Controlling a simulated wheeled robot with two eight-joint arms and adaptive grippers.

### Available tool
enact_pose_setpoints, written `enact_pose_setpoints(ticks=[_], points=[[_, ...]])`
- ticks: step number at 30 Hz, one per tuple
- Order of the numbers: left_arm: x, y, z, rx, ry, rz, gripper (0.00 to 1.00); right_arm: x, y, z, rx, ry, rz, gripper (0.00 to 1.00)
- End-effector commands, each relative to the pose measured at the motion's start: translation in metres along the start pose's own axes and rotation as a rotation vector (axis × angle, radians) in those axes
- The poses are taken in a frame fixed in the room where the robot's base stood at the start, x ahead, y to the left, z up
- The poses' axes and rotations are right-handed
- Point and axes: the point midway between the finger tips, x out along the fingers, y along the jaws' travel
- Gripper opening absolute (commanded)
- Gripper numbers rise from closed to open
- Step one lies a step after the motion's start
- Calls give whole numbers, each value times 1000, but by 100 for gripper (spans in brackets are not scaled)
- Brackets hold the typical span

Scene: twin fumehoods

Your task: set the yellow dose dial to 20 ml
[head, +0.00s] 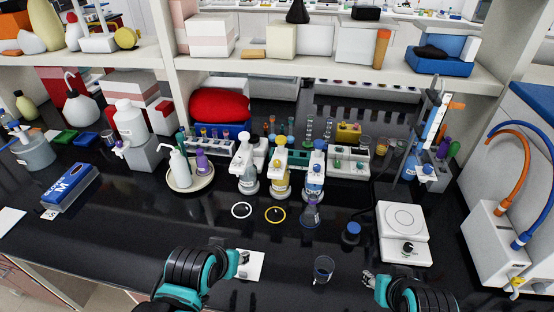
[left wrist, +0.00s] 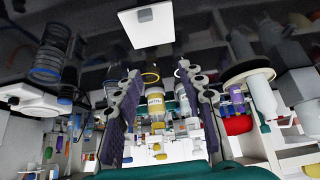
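The yellow dose dial (head: 275,214) looks like a yellow ring with a small dark pointer, lying on the black bench in front of the yellow-labelled dispenser bottle (head: 280,183). Its scale is too small to read. In the left wrist view, which is upside down, the dial (left wrist: 150,77) and the yellow-labelled bottle (left wrist: 156,103) show between my fingers. My left gripper (head: 241,263) is nearer the front edge than the dial, to its left and apart from it. Its fingers (left wrist: 160,72) are spread and empty. My right gripper (head: 369,279) is low at the right, its fingers unclear.
A white card (head: 252,266) lies beside my left gripper. A glass beaker (head: 323,269), blue-capped bottle (head: 351,233) and white balance (head: 404,257) stand towards the right.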

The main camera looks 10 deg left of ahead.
Motion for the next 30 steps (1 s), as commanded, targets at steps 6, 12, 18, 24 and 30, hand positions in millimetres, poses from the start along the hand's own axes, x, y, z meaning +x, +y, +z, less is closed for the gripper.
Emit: enact_pose_setpoints(ticks=[6, 12, 18, 24, 30], points=[[-30, 7, -70, -228, -86, -4, 40, -31, 0, -22, 0, 0, 0, 40], [-44, 18, -147, -540, -201, -47, 40, -62, 0, -44, 0, 0, 0, 40], [-40, 31, -216, -845, -305, -131, 40, -92, 0, -66, 0, 0, 0, 40], [-21, 46, -273, -1144, -388, -253, 40, -122, 0, -88, 0, 0, 0, 40], [6, 60, -310, -1405, -439, -397, 40, -148, 0, -106, 0, 0, 0, 40]])
